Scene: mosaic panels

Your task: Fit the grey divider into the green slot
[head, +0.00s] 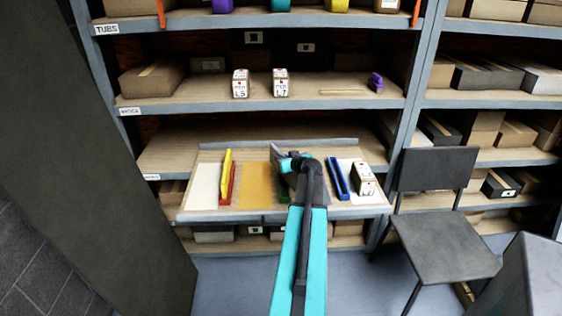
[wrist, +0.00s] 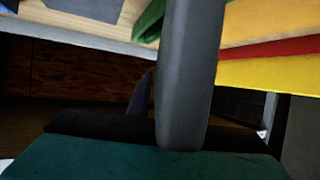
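A grey divider (head: 277,158) shows in the head view as a dark, slanted panel over the pull-out tray, right against my gripper (head: 292,163). It is turned out of line with the coloured dividers. A small patch of the green slot (head: 284,198) shows beside my teal arm, which hides most of it. In the wrist view a thick dark grey bar (wrist: 192,70) stands in front of the teal gripper body; I cannot tell whether it is a finger or the divider. Some green (wrist: 150,20) shows behind it. My fingertips are not clear.
The tray (head: 270,213) also carries yellow (head: 226,177) and red dividers at left, a blue divider (head: 338,178), and a white labelled box (head: 363,179) at right. A shelf (head: 345,104) hangs above the tray. A dark chair (head: 440,245) stands at the right.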

